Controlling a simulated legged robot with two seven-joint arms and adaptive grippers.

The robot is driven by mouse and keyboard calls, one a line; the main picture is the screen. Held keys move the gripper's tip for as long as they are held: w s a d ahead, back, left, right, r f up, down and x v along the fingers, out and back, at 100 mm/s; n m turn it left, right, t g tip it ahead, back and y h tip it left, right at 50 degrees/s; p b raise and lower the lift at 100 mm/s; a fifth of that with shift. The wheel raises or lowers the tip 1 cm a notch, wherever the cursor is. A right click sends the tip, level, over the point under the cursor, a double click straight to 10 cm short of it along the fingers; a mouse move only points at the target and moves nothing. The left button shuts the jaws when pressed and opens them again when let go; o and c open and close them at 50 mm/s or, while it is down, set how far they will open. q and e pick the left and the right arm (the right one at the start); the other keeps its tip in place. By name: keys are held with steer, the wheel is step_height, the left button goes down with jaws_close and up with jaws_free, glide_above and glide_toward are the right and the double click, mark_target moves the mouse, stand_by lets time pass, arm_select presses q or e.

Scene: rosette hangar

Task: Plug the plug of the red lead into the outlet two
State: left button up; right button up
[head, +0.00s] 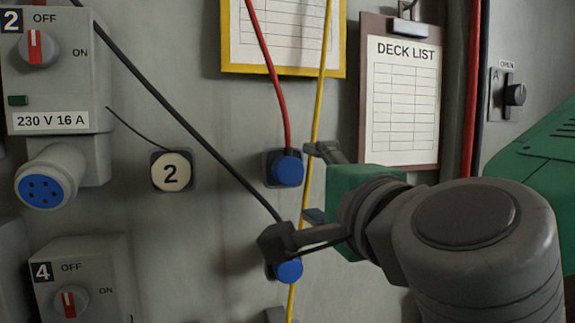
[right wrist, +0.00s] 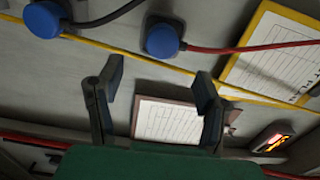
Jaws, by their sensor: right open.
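The red lead (head: 274,75) hangs down to its blue plug (head: 288,170), which sits in a dark holder on the wall. The plug also shows in the right wrist view (right wrist: 162,40), with the red lead running right. Outlet two (head: 45,188) is at the left, its blue face with dark holes uncovered, under the box marked 2 (head: 62,90). My right gripper (head: 303,196) is open and empty, its fingers spread in front of the wall near the red lead's plug. In the right wrist view the plug lies beyond the fingertips (right wrist: 160,80), not between them. My left gripper is out of view.
A black lead (head: 165,105) ends at a lower blue plug (head: 288,270), partly behind a right finger. A yellow lead (head: 314,110) runs down beside both plugs. A round cap marked 2 (head: 171,171) hangs on the wall. Box 4 (head: 85,285) is lower left.

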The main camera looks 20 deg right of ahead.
mark_target(297, 174)
steer(key=w+p, duration=0.1)
steer(key=w+a+p, duration=0.1)
steer(key=w+p, duration=0.1)
steer(key=shift+a+r, duration=0.25)
steer(key=shift+a, duration=0.05)
steer(key=w, duration=0.1)
steer(key=w+d, duration=0.1)
steer(key=w, duration=0.3)
steer(key=shift+w+d+f, duration=0.1)
steer(key=shift+d+f, duration=0.2)
steer(key=shift+w+a, duration=0.3)
steer(key=shift+w, duration=0.05)
steer(key=shift+a+r, duration=0.1)
steer(key=shift+a, duration=0.35)
